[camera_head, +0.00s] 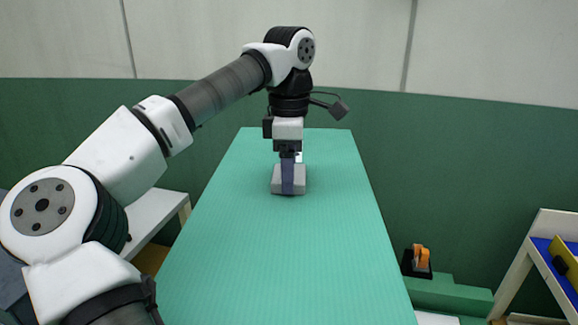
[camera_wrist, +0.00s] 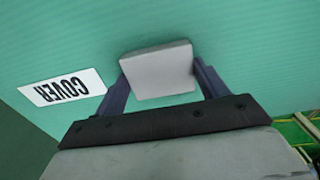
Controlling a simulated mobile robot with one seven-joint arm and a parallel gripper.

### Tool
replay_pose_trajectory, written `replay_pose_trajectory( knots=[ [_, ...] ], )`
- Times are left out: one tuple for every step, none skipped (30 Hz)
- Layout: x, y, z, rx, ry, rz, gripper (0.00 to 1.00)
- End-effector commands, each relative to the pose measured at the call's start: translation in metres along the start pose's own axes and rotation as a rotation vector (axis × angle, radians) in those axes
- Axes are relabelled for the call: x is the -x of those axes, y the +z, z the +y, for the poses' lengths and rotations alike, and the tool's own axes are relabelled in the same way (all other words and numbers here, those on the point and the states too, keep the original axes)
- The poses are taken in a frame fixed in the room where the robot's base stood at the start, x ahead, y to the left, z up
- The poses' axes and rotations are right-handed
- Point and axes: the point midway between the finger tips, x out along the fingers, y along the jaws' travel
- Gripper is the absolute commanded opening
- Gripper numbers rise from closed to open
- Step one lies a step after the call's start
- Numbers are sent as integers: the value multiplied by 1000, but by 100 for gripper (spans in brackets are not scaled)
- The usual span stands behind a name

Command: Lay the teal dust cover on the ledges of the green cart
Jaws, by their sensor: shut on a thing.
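The teal dust cover (camera_head: 270,255) is a large ribbed panel that fills the middle of the head view. It runs out of the bottom of that picture. A grey block (camera_head: 275,183) stands on it near its far end, like a handle. My gripper (camera_head: 288,187) points down and is shut on this block. In the wrist view the cover (camera_wrist: 240,25) carries a white "COVER" label (camera_wrist: 62,87), and my gripper's fingers (camera_wrist: 158,75) sit on both sides of the block (camera_wrist: 160,75). The cart's ledges are not visible; I cannot tell whether the cover touches anything below.
A white stand (camera_head: 155,212) is at the left. At the lower right, an orange-and-black item (camera_head: 420,259) sits by a green stepped block (camera_head: 450,296). A white-framed rack (camera_head: 525,262) with a blue shelf is at the far right. A green-and-white wall (camera_head: 470,150) stands behind.

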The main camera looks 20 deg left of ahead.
Motion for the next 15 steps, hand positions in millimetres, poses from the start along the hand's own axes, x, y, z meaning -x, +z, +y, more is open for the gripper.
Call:
replay_pose_trajectory(
  knots=[
    [0, 0, 0, 0, 1, 0, 39],
    [0, 0, 0, -1, 1, 0, 39],
    [-1, 0, 0, -8, 0, 0, 39],
    [-2, 1, 1, -17, 0, 0, 39],
    [-4, 2, 2, -33, -1, 0, 39],
    [-9, 4, 3, -61, -3, -1, 39],
    [-14, 5, 5, -91, -3, -1, 39],
    [-20, 7, 7, -127, -3, -1, 39],
    [-30, 11, 9, -187, -4, -2, 39],
    [-39, 14, 10, -240, -6, -2, 39],
    [-48, 18, 12, -299, -5, -2, 39],
    [-62, 23, 14, -386, -6, -3, 39],
    [-74, 28, 14, -456, -7, -4, 39],
    [-85, 33, 14, -528, -6, -4, 39],
    [-101, 40, 13, -628, -7, -5, 39]
  ],
)
